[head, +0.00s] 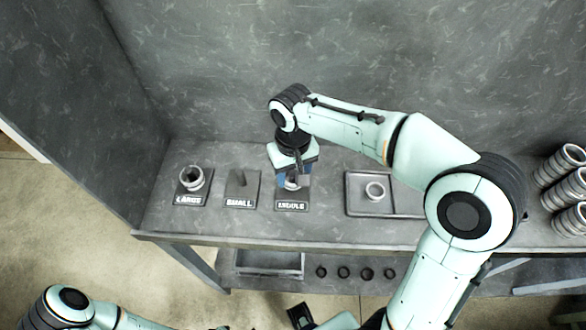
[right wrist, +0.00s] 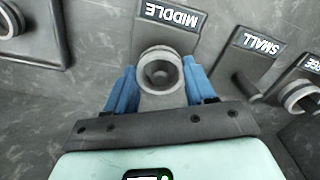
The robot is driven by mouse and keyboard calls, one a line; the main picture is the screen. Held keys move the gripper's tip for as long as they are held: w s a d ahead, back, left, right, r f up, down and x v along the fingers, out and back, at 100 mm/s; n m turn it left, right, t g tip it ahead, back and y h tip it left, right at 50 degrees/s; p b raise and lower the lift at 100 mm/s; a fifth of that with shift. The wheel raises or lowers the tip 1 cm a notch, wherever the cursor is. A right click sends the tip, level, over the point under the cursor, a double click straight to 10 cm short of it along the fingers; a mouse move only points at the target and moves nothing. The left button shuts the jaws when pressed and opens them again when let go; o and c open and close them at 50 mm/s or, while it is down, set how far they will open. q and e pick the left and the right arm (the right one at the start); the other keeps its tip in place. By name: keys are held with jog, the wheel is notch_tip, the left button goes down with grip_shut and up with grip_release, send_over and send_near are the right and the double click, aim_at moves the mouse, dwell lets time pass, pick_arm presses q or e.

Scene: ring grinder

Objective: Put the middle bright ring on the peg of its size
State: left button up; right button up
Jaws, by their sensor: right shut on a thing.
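My right gripper (head: 292,182) is shut on a bright ring (right wrist: 160,70), which sits between its blue fingers in the right wrist view. The ring is over the plate marked MIDDLE (right wrist: 172,14). A dark round shape shows inside the ring's hole, probably the peg; I cannot tell how far down the ring is. In the head view the gripper partly hides the ring and the peg. The small peg (head: 242,180) stands bare on its plate. A bright ring (head: 192,178) is around the peg on the LARGE plate.
A grey tray (head: 354,207) on the right of the bench holds another bright ring (head: 375,190). Stacks of bright rings (head: 560,165) stand at the far right. Several dark rings (head: 343,272) and a bin (head: 270,262) are on the lower shelf. A wall closes the back.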

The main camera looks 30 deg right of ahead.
pick_arm(q)
jog(key=shift+s+f, duration=0.25)
jog(key=shift+f, duration=0.3)
pick_arm(e)
jog(key=shift+f, duration=0.65)
pick_arm(q)
jog(key=shift+w+r, duration=0.1)
jog(key=shift+r, duration=0.1)
jog(key=shift+f+b, duration=0.4)
jog(key=shift+b, duration=0.05)
pick_arm(e)
jog(key=shift+f, duration=0.55)
pick_arm(q)
jog(key=shift+s, duration=0.2)
pick_arm(e)
jog(key=o, duration=0.8)
jog(key=shift+r+p, duration=2)
jog(key=shift+r, duration=0.85)
jog(key=shift+w+r+p, duration=0.1)
jog(key=shift+r+p, duration=1.5)
jog(key=shift+r, duration=1.1)
pick_arm(q)
jog(key=w+r, duration=0.5)
jog(key=r, duration=0.3)
jog(key=shift+w+r, duration=0.35)
jog(key=shift+r, duration=0.05)
